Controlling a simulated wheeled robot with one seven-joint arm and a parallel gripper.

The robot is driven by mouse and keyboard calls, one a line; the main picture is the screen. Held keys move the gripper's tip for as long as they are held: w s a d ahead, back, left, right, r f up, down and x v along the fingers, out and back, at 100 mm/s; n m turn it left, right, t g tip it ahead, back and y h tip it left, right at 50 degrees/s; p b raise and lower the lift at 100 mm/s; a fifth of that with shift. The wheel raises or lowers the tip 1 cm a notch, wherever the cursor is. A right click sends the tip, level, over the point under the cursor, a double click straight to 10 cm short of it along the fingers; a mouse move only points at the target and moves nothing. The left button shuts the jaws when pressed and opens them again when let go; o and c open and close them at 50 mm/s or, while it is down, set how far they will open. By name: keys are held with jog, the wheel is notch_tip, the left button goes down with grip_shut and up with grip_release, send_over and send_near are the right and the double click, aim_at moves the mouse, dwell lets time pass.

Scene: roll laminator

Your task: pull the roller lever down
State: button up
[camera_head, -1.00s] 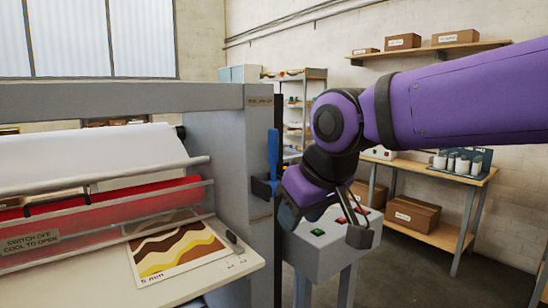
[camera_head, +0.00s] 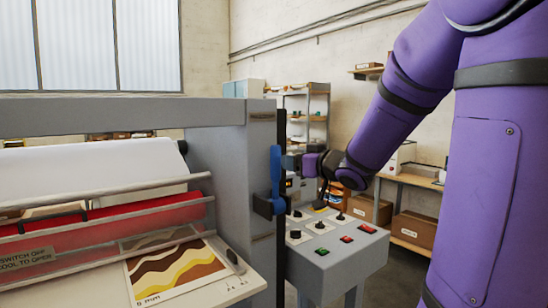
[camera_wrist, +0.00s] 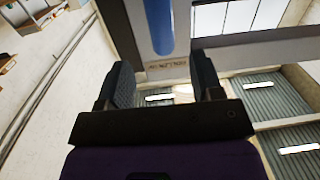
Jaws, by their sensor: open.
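The roller lever (camera_head: 276,172) has a blue handle standing upright on the end of the grey laminator (camera_head: 216,150). The handle also shows at the top of the wrist view (camera_wrist: 159,24), ahead of the fingertips and roughly in line with the gap between them. My gripper (camera_wrist: 164,80) is open, with two dark fingers apart and nothing between them. In the head view my gripper (camera_head: 302,165) is just right of the lever, small and partly hidden, so its exact distance from the handle is unclear.
A grey control box (camera_head: 338,254) with knobs and red buttons stands right of the lever, below my wrist. A feed table with a striped print (camera_head: 172,268) lies at left. Shelving (camera_head: 312,120) and a bench with boxes (camera_head: 412,222) stand behind.

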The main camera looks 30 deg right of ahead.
aim_at(271, 156)
jog(key=shift+n+y, duration=0.4)
jog(key=shift+y, duration=0.5)
jog(key=w, duration=0.7)
jog(key=w+a, duration=0.1)
jog(key=w, duration=0.2)
jog(key=shift+w+a+f, duration=0.1)
jog(key=shift+w+f, duration=0.15)
jog(key=shift+w, duration=0.1)
grip_shut()
